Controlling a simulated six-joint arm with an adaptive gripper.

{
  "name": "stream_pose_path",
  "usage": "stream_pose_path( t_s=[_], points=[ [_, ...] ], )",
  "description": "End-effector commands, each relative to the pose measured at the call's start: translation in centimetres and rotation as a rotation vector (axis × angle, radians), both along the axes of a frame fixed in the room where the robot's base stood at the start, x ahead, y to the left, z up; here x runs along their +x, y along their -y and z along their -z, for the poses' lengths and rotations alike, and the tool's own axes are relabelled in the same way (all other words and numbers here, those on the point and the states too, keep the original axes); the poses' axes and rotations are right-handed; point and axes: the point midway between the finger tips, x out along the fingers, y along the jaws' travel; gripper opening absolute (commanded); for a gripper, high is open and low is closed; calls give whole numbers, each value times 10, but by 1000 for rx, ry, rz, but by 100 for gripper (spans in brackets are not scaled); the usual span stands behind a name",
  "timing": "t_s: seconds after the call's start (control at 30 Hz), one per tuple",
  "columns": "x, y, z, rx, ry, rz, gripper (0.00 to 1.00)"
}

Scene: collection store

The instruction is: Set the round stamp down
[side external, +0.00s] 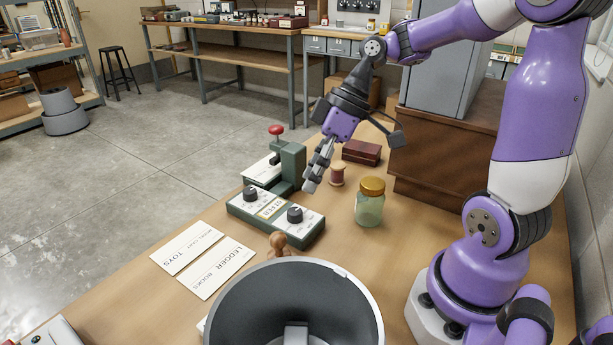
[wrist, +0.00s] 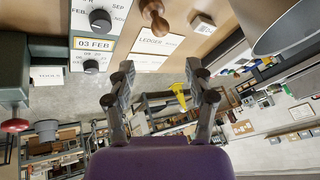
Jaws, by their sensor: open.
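The round stamp (side external: 278,242), with a turned wooden handle, is on the table beside the LEDGER card (side external: 217,273). The dark lamp shade hides its lower part in the side view. The stamp (wrist: 155,18) also shows at the top of the wrist view, close to the LEDGER card (wrist: 158,44); I cannot tell whether its base touches the card.
A lamp shade (side external: 292,275) stands in front of the stamp. A glass jar (side external: 369,208), a thread spool (side external: 337,175), a dark red box (side external: 361,152) and a green press with a red knob (side external: 292,165) are near my gripper. A TOYS card (side external: 187,247) lies flat at left.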

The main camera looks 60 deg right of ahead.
Motion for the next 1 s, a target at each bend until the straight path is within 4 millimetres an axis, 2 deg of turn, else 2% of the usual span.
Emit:
stream_pose_path(
  t_s=[0.23,0.4,0.5,1.0],
  points=[
    [-25,-19,-18,-212,28,265,62],
    [-48,-14,-27,-266,98,490,62],
    [-56,-10,-29,-269,123,567,62],
    [-58,-7,-29,-268,128,599,62]
  ],
)
